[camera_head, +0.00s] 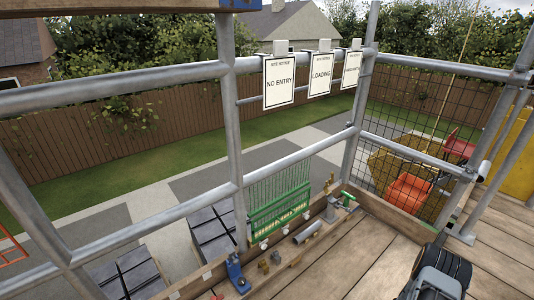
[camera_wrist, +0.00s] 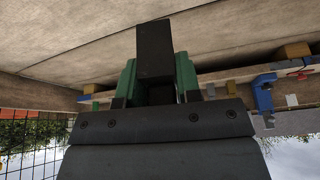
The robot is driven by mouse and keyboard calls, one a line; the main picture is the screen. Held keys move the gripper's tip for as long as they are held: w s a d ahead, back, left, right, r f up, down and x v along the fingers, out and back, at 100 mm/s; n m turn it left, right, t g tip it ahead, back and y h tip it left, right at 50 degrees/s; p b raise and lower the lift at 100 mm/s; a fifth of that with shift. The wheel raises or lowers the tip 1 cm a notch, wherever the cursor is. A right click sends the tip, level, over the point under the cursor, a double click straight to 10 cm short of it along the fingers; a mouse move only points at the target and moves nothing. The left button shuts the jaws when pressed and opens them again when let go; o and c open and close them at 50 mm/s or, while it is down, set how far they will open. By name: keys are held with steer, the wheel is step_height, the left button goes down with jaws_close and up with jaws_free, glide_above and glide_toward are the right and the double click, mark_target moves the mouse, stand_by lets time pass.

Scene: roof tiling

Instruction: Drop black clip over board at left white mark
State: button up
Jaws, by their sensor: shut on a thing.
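My gripper (camera_wrist: 156,78) has green fingers and is shut on a black clip (camera_wrist: 154,42), a dark block sticking out beyond the fingertips in the wrist view. In the head view only my dark arm shows at the lower right, and the clip cannot be made out there. The upright board (camera_head: 217,270) runs along the foot of the railing, from bottom centre-left to the far corner. A small white mark (camera_head: 207,276) shows on it, left of a blue clamp (camera_head: 236,273). In the wrist view the board crosses behind the gripper, with a pale mark (camera_wrist: 291,99) at right.
Loose fittings and a grey tube (camera_head: 307,232) lie along the board's inner side. A green clamp (camera_head: 348,200) is near the corner. Railing tubes (camera_head: 238,180) and a green slotted panel (camera_head: 280,205) stand along the edge. The plank floor (camera_head: 355,255) is partly clear.

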steer(key=w+a+r+m+p, duration=0.1)
steer(key=a+r+p, duration=0.6)
steer(key=r, duration=1.1)
steer(key=w+a+r+m+h+p, duration=0.1)
steer(key=a+r+p, duration=0.6)
steer(key=r+p, duration=0.7)
steer(key=w+a+r+m+h+p, duration=0.1)
steer(key=a+r+m+p, duration=0.3)
steer(key=r, duration=2)
steer(key=w+a+p, duration=0.1)
steer(key=a+p, duration=0.2)
steer(key=p, duration=0.4)
steer(key=shift+w+a+t+p, duration=0.2)
steer(key=shift+a+t+p, duration=0.1)
steer(key=shift+p, duration=0.05)
steer(key=shift+s, duration=0.1)
